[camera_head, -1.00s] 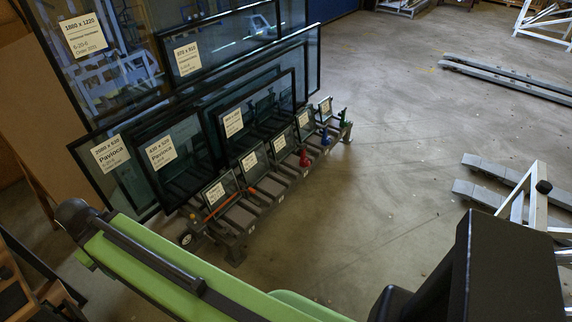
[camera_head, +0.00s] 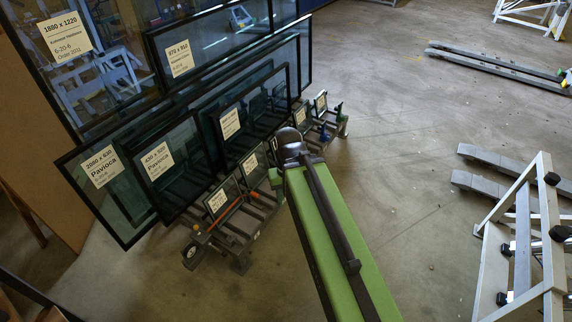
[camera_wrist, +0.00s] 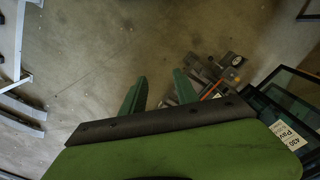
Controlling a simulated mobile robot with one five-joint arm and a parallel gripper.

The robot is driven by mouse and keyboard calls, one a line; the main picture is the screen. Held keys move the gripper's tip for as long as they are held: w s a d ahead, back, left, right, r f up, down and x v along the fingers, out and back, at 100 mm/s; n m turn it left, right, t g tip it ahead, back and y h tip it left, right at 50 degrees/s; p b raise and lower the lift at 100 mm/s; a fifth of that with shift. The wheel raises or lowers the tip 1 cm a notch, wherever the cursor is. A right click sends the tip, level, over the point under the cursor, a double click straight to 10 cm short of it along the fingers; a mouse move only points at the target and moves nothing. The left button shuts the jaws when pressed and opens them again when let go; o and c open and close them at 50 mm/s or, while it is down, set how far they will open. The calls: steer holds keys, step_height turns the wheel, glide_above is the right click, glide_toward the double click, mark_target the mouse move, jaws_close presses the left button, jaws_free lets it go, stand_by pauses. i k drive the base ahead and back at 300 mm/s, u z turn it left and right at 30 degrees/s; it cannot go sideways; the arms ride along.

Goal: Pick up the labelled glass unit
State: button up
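Several glass units with dark frames and white labels lean in and behind a low dark rack (camera_head: 242,262). Small labelled glass units (camera_head: 229,186) stand in a row on the rack. Larger labelled units stand behind, including one marked Pavloca (camera_head: 117,203) and a 430 x 520 one (camera_head: 181,192). A labelled pane (camera_wrist: 268,104) also shows at the right of the wrist view. In the wrist view, my gripper (camera_wrist: 160,90) has its two green fingers apart, with floor and part of the rack between and beyond them. Which unit is meant, I cannot tell.
Tall labelled panes (camera_head: 95,75) stand at the back left, beside a brown board (camera_head: 40,130). Grey rails (camera_head: 490,70) lie on the floor at the right, near a white frame (camera_head: 540,240). Floor between rack and rails is clear.

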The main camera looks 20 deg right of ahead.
mark_target(254, 166)
steer(key=z, duration=1.7)
steer(key=i, duration=0.85)
steer(key=u, duration=3.65)
steer(key=i, duration=1.2)
steer(key=z, duration=0.05)
